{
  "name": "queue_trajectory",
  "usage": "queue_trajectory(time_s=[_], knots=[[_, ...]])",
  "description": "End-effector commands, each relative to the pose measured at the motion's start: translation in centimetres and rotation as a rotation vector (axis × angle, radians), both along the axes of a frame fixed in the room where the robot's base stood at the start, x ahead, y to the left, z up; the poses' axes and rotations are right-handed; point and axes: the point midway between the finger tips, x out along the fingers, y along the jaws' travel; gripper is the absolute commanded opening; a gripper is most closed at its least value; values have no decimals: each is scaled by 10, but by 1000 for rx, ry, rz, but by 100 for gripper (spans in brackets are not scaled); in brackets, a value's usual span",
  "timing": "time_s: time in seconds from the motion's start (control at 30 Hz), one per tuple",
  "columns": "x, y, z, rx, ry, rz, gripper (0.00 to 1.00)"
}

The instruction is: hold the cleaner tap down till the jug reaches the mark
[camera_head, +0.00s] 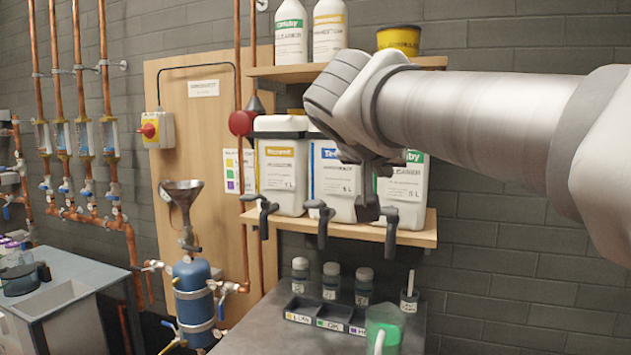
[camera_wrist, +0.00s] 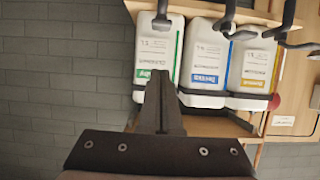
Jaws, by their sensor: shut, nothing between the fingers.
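The cleaner container (camera_head: 403,182) is white with a green label and stands at the right end of the shelf. It also shows upside down in the wrist view (camera_wrist: 153,52). Its dark cleaner tap (camera_head: 391,222) hangs at the shelf's front edge, and the tap shows at the top of the wrist view (camera_wrist: 160,20). My gripper (camera_head: 368,208) is shut and empty, just left of the tap; I cannot tell whether they touch. The jug (camera_head: 385,325), green and translucent, stands on the bench below the cleaner tap. I cannot make out its mark or liquid level.
Two more containers, yellow-labelled (camera_head: 281,175) and blue-labelled (camera_head: 332,180), stand left with their own taps (camera_head: 320,220). Below, a dark labelled tray (camera_head: 322,322) and small bottles (camera_head: 331,282) occupy the bench. An upper shelf (camera_head: 288,73) holds bottles and a yellow tub (camera_head: 398,40).

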Motion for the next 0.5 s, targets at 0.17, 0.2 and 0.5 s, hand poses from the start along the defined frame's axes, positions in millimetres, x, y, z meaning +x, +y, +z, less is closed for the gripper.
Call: queue_trajectory(time_s=[0.17, 0.2, 0.5], knots=[[-22, 10, 20, 0, -2, 1, 0], [-26, 11, 23, 1, -1, 1, 0], [-34, 14, 28, 0, 1, 0, 0]])
